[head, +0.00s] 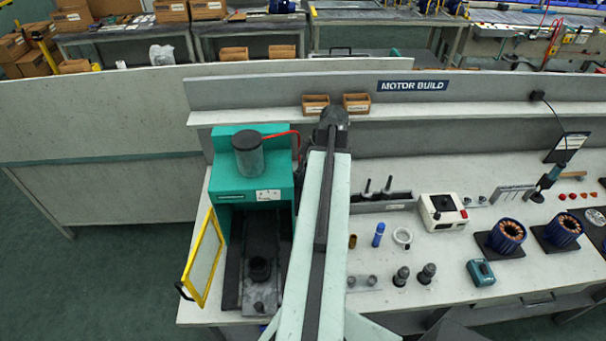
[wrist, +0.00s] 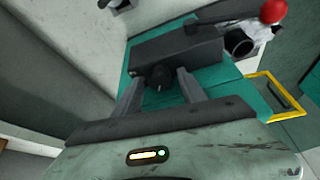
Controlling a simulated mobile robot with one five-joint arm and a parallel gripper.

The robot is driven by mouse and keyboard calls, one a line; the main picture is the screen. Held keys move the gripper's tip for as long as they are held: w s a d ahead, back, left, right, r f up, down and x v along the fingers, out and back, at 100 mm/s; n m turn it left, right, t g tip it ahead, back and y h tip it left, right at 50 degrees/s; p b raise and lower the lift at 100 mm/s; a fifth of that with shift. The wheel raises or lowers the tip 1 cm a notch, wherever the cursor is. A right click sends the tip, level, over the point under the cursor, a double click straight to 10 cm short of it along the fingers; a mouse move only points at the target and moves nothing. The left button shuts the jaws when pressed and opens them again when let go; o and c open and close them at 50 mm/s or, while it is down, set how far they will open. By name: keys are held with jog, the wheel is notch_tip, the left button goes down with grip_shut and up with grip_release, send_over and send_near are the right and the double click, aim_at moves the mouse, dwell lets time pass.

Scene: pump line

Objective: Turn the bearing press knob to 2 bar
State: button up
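The bearing press (head: 268,178) is a teal machine at the left of the bench in the head view, with a grey cylinder on top. In the wrist view its teal body (wrist: 222,77) lies beyond my gripper (wrist: 158,78). A dark round knob (wrist: 159,77) sits in front of a black block on the press. My two grey fingers are open, one on each side of the knob, with a small gap seeming to show on both sides. I cannot read the knob's scale or pressure. In the head view my arm hides the knob and fingers.
The press's yellow-framed door (head: 203,262) stands open at its left; its frame also shows in the wrist view (wrist: 272,92). A red ball (wrist: 273,12) is at the wrist view's upper right. Bench parts, including a white switch box (head: 442,211), stand right of my arm.

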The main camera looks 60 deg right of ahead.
grip_shut()
jog(key=shift+m+h, duration=0.3)
jog(key=shift+m, duration=0.5)
jog(key=shift+o, duration=1.2)
grip_release()
